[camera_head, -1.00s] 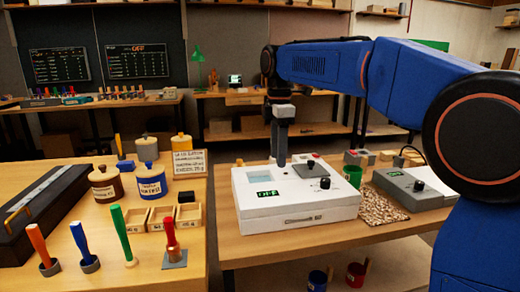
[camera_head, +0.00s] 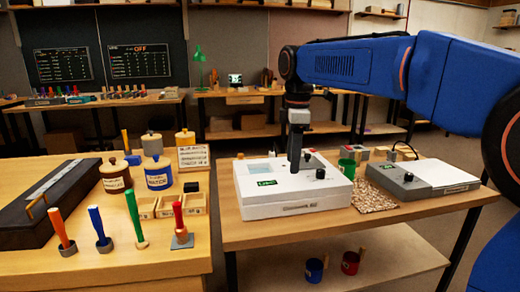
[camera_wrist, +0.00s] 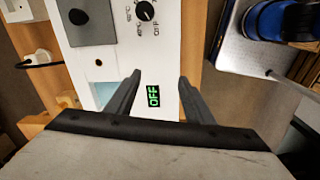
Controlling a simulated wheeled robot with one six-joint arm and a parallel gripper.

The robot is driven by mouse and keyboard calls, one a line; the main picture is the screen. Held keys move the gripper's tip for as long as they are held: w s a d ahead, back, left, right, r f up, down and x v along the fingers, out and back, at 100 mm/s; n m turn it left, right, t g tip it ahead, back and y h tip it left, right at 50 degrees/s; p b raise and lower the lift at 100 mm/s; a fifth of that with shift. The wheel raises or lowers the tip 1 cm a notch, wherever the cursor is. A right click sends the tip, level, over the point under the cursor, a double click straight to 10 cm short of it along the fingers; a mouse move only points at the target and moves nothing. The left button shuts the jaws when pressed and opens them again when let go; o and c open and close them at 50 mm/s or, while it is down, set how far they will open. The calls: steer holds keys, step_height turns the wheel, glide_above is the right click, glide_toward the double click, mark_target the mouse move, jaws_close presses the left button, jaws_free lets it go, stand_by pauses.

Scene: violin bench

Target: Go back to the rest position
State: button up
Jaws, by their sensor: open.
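My gripper (camera_head: 295,160) hangs pointing down over the white box-shaped device (camera_head: 290,207) on the right table. In the wrist view my gripper (camera_wrist: 158,82) shows two dark fingers spread apart with nothing between them. Below them are the device's white top (camera_wrist: 112,70), its green "OFF" display (camera_wrist: 154,96) and a black knob (camera_wrist: 145,11). The gripper appears apart from the device, though the exact height is hard to tell.
A grey device (camera_head: 408,184), a green cup (camera_head: 346,165) and a speckled mat (camera_head: 375,198) stand to the right. The left table holds jars (camera_head: 158,174), small wooden trays (camera_head: 168,207) and upright coloured-handled tools (camera_head: 135,218). Cups (camera_head: 315,270) sit on the lower shelf.

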steer(key=s+d+f+m+t, duration=0.1)
steer(key=s+d+f+m, duration=0.1)
steer(key=s+d+m, duration=0.45)
steer(key=s+d+f+m+t, duration=0.1)
steer(key=s+d+f+m, duration=0.4)
steer(key=s+f, duration=0.4)
steer(key=s+d+f+m+t, duration=0.2)
steer(key=s+d+f+m, duration=0.4)
steer(key=s, duration=0.8)
step_height(320, 180, down, 3)
steer(key=shift+s+d+f, duration=0.15)
steer(key=shift+s+d, duration=0.2)
steer(key=shift+d, duration=0.7)
steer(key=shift+m, duration=0.25)
